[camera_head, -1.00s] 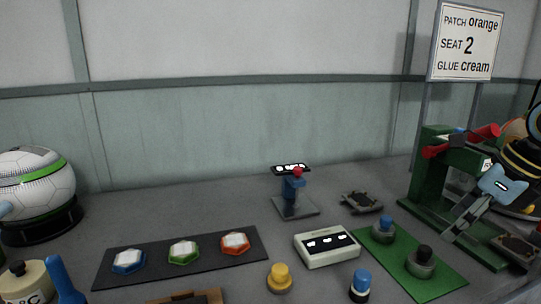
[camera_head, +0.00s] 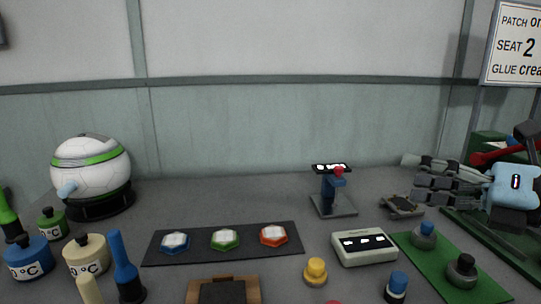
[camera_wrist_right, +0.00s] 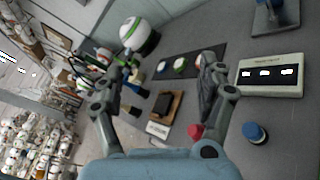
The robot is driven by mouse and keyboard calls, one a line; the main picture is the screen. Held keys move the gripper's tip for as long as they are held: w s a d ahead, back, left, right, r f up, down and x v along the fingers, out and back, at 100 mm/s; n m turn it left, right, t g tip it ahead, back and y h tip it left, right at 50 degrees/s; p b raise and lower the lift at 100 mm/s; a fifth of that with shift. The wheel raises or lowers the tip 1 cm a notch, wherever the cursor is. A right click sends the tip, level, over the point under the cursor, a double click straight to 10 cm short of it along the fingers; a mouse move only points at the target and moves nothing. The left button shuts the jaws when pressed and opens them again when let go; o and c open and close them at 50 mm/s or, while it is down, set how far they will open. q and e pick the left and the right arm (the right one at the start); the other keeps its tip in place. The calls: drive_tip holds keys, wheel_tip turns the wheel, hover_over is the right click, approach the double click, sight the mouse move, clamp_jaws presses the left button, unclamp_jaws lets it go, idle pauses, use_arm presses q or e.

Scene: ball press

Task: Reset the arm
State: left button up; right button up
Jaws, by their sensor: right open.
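My right gripper (camera_head: 408,178) is at the right of the head view, in front of the green press (camera_head: 488,148). Its fingers point left, spread apart and empty, above the small dark pad (camera_head: 403,206). In the right wrist view my gripper (camera_wrist_right: 165,62) is also open, with nothing between its fingers. My left gripper is not in view.
A white ball (camera_head: 92,160) sits on a black stand at the left, behind glue bottles (camera_head: 86,256). A blue stand (camera_head: 334,190), a white box (camera_head: 364,247) and a green mat (camera_head: 440,268) lie right of centre.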

drive_tip(key=d+r+m+t+h, duration=0.2)
drive_tip(key=d+m+t+h, duration=0.25)
drive_tip(key=m, duration=0.55)
drive_tip(key=d+r+m+t+h, duration=0.2)
drive_tip(key=d+m+t+h, duration=0.15)
drive_tip(key=m+h, duration=0.4)
drive_tip(key=s+d+f+m+g+h, duration=0.4)
drive_tip(key=s+f+m+g+h, duration=0.1)
drive_tip(key=f+m, duration=0.5)
drive_tip(key=s+a+f+m+g+y, duration=0.2)
drive_tip(key=s+a+f+m+g, duration=0.35)
drive_tip(key=s, duration=0.45)
drive_tip(key=s+a+f+m+g+y, duration=0.2)
drive_tip(key=s+a+f+g+y, duration=0.15)
drive_tip(key=s+f+g, duration=0.4)
drive_tip(key=s+d+f, duration=0.1)
drive_tip(key=s+f, duration=0.1)
drive_tip(key=f, duration=1.1)
drive_tip(key=s+d+f, duration=0.1)
drive_tip(key=s+f, duration=0.1)
drive_tip(key=f, duration=1.2)
drive_tip(key=s+d+f+g, duration=0.1)
drive_tip(key=s+f, duration=1.4)
drive_tip(key=s, duration=0.3)
drive_tip(key=shift+d+f+m+h, duration=0.15)
drive_tip(key=shift+f+m+h, duration=0.15)
drive_tip(key=shift+h, duration=0.05)
